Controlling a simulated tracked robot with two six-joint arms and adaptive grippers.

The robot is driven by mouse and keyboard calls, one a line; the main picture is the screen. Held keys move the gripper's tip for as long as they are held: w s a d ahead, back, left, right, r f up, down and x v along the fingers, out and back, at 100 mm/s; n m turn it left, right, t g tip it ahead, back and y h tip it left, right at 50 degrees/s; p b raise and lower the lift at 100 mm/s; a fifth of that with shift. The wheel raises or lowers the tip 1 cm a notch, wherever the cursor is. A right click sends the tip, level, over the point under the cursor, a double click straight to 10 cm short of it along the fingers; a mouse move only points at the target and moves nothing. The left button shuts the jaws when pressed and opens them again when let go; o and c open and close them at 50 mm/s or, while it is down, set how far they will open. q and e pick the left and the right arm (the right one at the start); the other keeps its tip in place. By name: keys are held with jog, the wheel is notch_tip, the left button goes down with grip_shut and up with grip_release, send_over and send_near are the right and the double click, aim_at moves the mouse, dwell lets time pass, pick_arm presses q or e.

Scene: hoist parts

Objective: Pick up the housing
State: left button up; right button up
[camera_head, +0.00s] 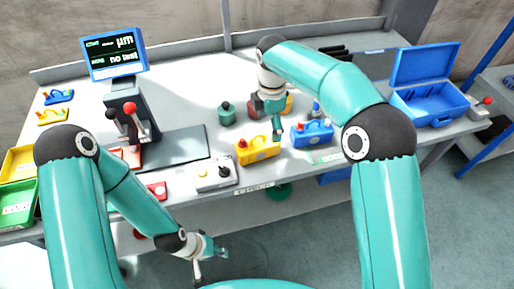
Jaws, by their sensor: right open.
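I cannot tell for certain which part is the housing. A small teal round part with a black top (227,114) stands upright on the bench. A dark and red part (257,104) sits right of it, partly hidden by my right gripper. My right gripper (277,134) is open and points down over the bench, between a yellow part (257,151) and a blue part (312,134). I see nothing held in it. My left gripper (212,257) hangs low in front of the bench, away from the parts; its jaw opening is too small to make out.
A measuring stand with a display (114,54) stands at the left. A grey box with a knob (214,175) is at the front edge. An open blue case (428,100) lies at the right. Yellow (18,163) and green (17,206) bins are at the far left.

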aim_at(265, 140)
notch_tip(265, 140, down, 3)
jog(key=shift+r, duration=0.1)
jog(key=f, duration=0.2)
jog(key=a+f+p, duration=0.1)
jog(key=f, duration=0.1)
jog(key=shift+f, duration=0.65)
jog(key=shift+w+r, duration=0.1)
grip_shut()
